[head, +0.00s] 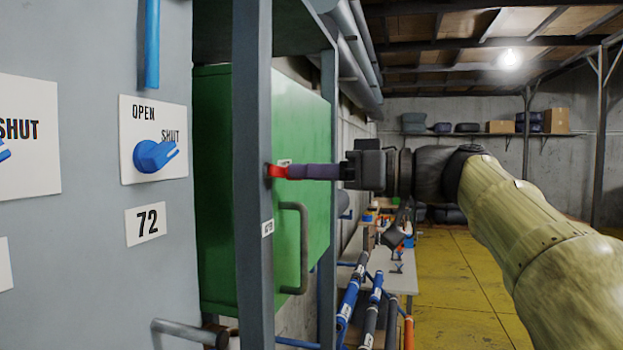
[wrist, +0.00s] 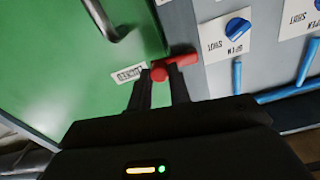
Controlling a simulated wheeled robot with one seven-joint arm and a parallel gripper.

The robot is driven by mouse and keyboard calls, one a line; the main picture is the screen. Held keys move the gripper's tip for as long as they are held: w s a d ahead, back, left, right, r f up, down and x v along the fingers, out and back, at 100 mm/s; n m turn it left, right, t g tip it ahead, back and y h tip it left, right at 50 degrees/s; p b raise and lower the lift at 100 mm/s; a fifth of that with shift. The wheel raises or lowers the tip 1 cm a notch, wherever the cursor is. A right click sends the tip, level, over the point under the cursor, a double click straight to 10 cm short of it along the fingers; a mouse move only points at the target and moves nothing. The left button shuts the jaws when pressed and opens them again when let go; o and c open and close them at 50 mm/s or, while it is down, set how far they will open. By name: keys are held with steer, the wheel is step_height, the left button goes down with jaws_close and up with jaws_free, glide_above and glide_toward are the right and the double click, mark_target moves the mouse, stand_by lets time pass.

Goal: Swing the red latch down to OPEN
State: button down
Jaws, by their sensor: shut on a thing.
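The red latch (head: 277,171) sits on the grey post beside the green door (head: 308,130). In the wrist view the latch (wrist: 182,61) has a round red end and a short bar. My gripper (head: 292,172) reaches in from the right in the head view, with its fingertips at the latch. In the wrist view my gripper (wrist: 162,82) has its two fingers on either side of the latch's round end, shut on it. A small white label (wrist: 130,73) lies beside the latch; its text is too small to read surely.
A grey handle (head: 296,248) stands out from the green door below my gripper. A blue knob (head: 154,155) on an OPEN/SHUT plate is on the grey panel at left. Pipes (head: 368,315) lie below. The yellow floor (head: 455,290) at right is clear.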

steer(key=f+m+b, duration=0.1)
steer(key=m+b, duration=0.1)
steer(key=m, duration=0.2)
steer(key=s+f+m+b, duration=0.1)
steer(key=m+b, duration=0.1)
steer(key=m, duration=0.1)
steer(key=s+f+m+b, duration=0.1)
steer(key=m+b, duration=0.2)
steer(key=m, duration=0.1)
steer(key=shift+s+a+f+m, duration=0.1)
steer(key=shift+a+f+m, duration=0.2)
steer(key=shift+a, duration=0.1)
steer(key=m, duration=0.1)
steer(key=s+m, duration=0.1)
steer(key=m, duration=0.2)
steer(key=shift+s+a+f+m, duration=0.2)
steer(key=shift+s+a+m, duration=0.1)
steer(key=shift+m, duration=0.1)
steer(key=c, duration=1.3)
jaws_free()
steer(key=shift+d, duration=0.1)
